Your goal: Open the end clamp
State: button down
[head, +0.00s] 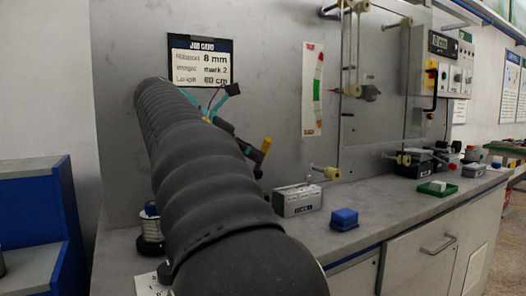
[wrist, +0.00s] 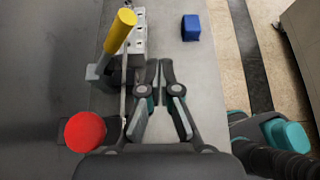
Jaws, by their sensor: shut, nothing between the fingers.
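A yellow-handled lever (wrist: 120,32) on a grey bracket, which looks like the end clamp, is at the upper left of the wrist view. It leans over a grey block with holes (wrist: 138,45). Its yellow handle also shows in the head view (head: 266,145), just right of my arm. My gripper (wrist: 160,66) is shut and empty, to the right of and below the yellow handle in the wrist view, apart from it. In the head view my arm hides most of the gripper and the lever's base.
A red round knob (wrist: 85,131) is left of my gripper. A blue block (head: 344,219) sits on the grey bench near its front edge. A grey labelled box (head: 298,202) stands left of it. A job card (head: 201,62) hangs on the back panel.

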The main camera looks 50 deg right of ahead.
jog(key=w+a+r, duration=0.2)
jog(key=w+a, duration=0.2)
jog(key=a, duration=0.1)
jog(key=shift+w, duration=0.25)
dwell(0.4)
